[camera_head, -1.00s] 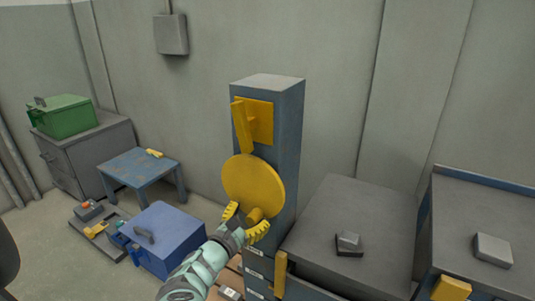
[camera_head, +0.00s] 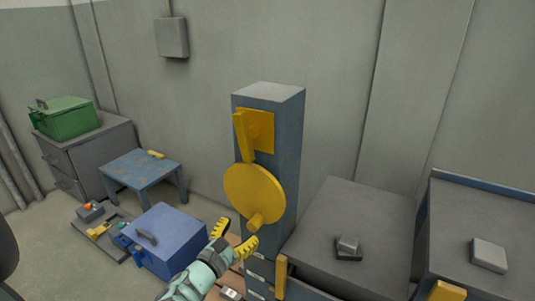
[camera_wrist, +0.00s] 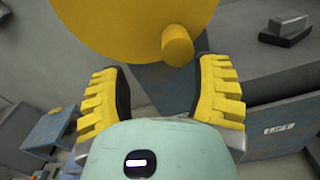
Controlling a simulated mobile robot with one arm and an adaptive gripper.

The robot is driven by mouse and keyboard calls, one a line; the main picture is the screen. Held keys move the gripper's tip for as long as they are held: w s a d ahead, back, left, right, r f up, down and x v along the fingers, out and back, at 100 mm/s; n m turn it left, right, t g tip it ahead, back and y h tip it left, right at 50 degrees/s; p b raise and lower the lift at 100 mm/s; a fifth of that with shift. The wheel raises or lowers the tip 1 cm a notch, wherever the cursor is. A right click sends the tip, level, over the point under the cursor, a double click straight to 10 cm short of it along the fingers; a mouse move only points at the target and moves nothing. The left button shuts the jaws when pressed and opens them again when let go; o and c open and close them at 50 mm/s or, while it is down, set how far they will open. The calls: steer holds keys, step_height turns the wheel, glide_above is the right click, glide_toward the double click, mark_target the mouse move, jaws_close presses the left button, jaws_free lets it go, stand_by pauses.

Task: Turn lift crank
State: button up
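The lift crank is a yellow disc (camera_head: 253,192) with a short yellow peg handle (camera_head: 257,220) near its lower edge, mounted on a tall blue-grey post (camera_head: 284,160). My gripper (camera_head: 235,236) is open and empty, just below and left of the peg. In the wrist view the disc (camera_wrist: 120,25) fills the top and the peg (camera_wrist: 177,45) stands beyond my open fingers (camera_wrist: 160,90), nearer the right one. The peg looks apart from both fingers.
A yellow lever (camera_head: 245,137) is on the post above the disc. A grey cabinet (camera_head: 385,215) stands right of the post. A blue box (camera_head: 165,240) and a blue table (camera_head: 135,168) are at left. A green box (camera_head: 65,120) sits on a grey cabinet.

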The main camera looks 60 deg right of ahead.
steer(key=s+a+p, duration=0.1)
steer(key=a+p, duration=0.2)
steer(key=a, duration=1)
steer(key=shift+a, duration=0.25)
stand_by(0.6)
steer(key=shift+s, duration=0.1)
stand_by(0.4)
